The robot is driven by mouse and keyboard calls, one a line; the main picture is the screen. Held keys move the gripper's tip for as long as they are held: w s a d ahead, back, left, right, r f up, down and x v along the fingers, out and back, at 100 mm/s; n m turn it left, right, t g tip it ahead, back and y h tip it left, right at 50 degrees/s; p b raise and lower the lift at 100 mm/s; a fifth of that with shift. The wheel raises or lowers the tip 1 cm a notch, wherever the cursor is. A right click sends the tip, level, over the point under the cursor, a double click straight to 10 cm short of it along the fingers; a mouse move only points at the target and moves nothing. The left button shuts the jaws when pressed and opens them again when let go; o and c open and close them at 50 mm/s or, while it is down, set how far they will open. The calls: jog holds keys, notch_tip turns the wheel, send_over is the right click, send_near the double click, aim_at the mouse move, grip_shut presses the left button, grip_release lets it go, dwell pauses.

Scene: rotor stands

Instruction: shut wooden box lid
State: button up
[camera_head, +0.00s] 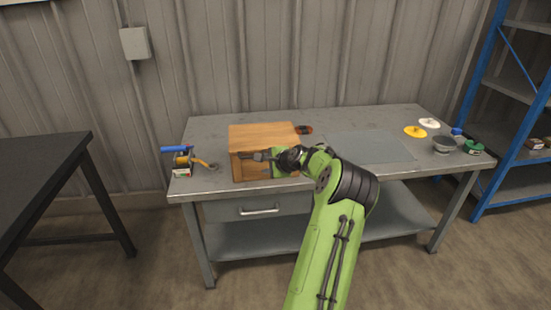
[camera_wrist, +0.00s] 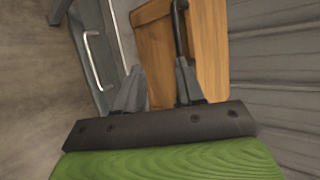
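The wooden box (camera_head: 237,170) stands on the left half of the workbench. Its light wooden lid (camera_head: 262,136) is raised at the back, and a darker opening shows in front of it. In the wrist view the lid (camera_wrist: 212,50) is on the right and the box (camera_wrist: 154,45) is left of it. My gripper (camera_head: 264,157) is over the front part of the box, before the lid. In the wrist view my gripper (camera_wrist: 158,82) has its two fingers apart with nothing held between them. Whether a finger touches the lid I cannot tell.
The grey workbench (camera_head: 226,183) has a drawer with a metal handle (camera_head: 259,210). A tape dispenser-like item (camera_head: 183,162) is left of the box. A dark-handled tool (camera_head: 304,130) lies to its right. A grey mat (camera_head: 370,147), yellow disc (camera_head: 415,131) and bowl (camera_head: 444,145) are farther right.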

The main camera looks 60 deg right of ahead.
jog(key=p+v, duration=0.1)
jog(key=v, duration=0.8)
jog(key=shift+a+r+p, duration=0.15)
jog(key=shift+r+p, duration=0.15)
jog(key=shift+r, duration=0.05)
jog(key=shift+w, duration=0.25)
